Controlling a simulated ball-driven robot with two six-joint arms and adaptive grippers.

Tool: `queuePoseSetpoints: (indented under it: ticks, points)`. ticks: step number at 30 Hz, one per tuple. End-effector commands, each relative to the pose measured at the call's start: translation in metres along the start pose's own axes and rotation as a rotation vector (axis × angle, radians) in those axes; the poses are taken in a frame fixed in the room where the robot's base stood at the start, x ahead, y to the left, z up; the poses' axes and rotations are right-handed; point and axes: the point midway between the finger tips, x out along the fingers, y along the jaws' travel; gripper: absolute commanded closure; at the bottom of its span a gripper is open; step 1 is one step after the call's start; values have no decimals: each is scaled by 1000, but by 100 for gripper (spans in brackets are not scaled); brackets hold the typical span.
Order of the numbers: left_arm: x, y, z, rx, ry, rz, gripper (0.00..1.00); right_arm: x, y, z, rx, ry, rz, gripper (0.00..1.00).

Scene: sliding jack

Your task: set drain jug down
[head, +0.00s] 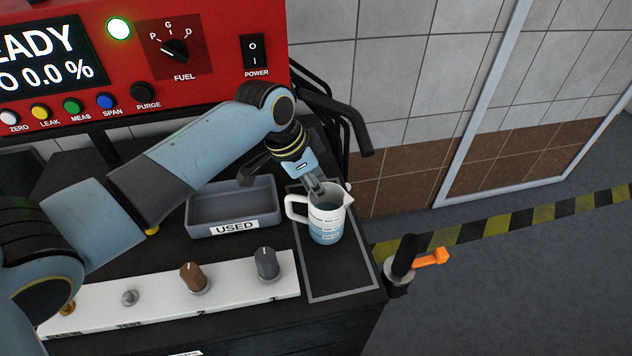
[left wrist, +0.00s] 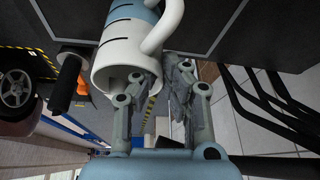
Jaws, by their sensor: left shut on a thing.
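The drain jug (head: 327,222) is a white jug with a handle on its left, a spout on its right and blue-grey bands low on its side. It stands upright at the outlined rectangle (head: 314,295) on the dark bench top; whether its base touches the surface I cannot tell. My left gripper (head: 319,191) reaches down from above and is shut on the jug's rim. In the left wrist view the jug (left wrist: 125,62) shows its open mouth and handle, with the left gripper's fingers (left wrist: 155,95) at the rim. My right gripper is not in view.
A grey tray labelled USED (head: 233,207) is just left of the jug. A white panel with knobs (head: 170,297) runs along the front. A red analyser (head: 140,60) stands behind. Black hoses (head: 345,115) hang at the back. A black handle with an orange lever (head: 405,262) is beyond the bench's right edge.

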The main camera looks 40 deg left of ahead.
Motion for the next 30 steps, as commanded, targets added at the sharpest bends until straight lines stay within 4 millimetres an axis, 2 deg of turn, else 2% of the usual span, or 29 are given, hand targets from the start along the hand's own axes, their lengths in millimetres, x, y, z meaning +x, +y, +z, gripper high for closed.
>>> queuePoseSetpoints:
  ticks: [2,3,8,17,20,23,30]
  points:
    - [2,0,0,0,1,0,100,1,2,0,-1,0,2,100]
    - [2,0,1,0,0,0,91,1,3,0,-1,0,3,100]
    - [2,0,1,0,0,0,71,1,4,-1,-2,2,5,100]
    - [-1,0,-1,1,0,-1,71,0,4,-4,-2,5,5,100]
    - [-12,-1,0,2,1,-3,71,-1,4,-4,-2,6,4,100]
    - [-31,-1,0,4,0,-4,71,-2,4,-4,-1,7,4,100]
    - [-85,-1,0,3,0,-4,71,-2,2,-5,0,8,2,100]
